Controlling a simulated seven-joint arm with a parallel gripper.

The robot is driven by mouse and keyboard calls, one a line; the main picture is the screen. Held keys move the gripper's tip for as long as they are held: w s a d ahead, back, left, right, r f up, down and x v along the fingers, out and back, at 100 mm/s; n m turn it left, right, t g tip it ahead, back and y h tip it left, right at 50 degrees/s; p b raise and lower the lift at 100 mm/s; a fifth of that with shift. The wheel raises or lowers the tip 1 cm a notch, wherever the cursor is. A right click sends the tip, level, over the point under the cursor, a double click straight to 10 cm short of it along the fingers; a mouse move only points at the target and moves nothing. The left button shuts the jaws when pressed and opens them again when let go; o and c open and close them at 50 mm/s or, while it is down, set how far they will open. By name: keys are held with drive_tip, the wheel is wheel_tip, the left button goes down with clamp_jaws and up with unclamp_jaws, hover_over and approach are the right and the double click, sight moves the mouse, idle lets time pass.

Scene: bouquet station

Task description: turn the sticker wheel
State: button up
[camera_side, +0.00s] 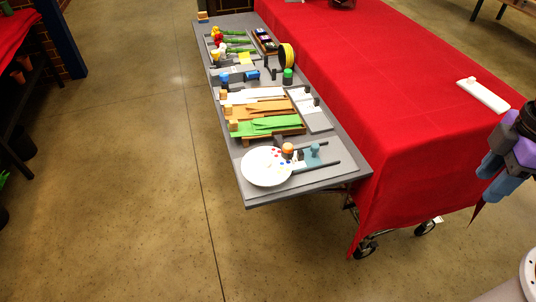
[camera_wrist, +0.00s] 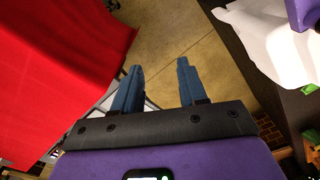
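The sticker wheel, a white disc with small coloured dots (camera_side: 262,172), lies at the near end of the grey station board in the side view. An orange-topped knob (camera_side: 288,149) stands at its right rim. My gripper (camera_side: 490,175) is at the right edge of the side view, well to the right of the wheel and apart from it. In the wrist view my gripper (camera_wrist: 159,78) shows two blue fingers spread apart with nothing between them. The wheel does not show in the wrist view.
The grey board (camera_side: 225,192) also carries green (camera_side: 268,126), orange and white sheets, flowers (camera_side: 217,38) and a yellow roll (camera_side: 287,56). A red-covered table (camera_side: 400,120) adjoins it, with a white object (camera_side: 483,95) on top. Open floor lies left of the board.

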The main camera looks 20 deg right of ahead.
drive_tip(key=w+a+r+m, duration=0.2)
drive_tip(key=w+a+m, duration=0.1)
drive_tip(key=w+a, duration=0.6)
drive_tip(key=w+a+r+m, duration=0.2)
drive_tip(key=w+a+m, duration=0.2)
drive_tip(key=w+a, duration=0.45)
drive_tip(key=m, duration=0.6)
hover_over(267, 155)
drive_tip(key=f, duration=0.2)
wheel_tip(267, 155, down, 17)
drive_tip(key=shift+s+f, duration=0.1)
drive_tip(key=shift+f, duration=0.05)
drive_tip(key=c, duration=0.8)
drive_tip(key=shift+o, duration=0.2)
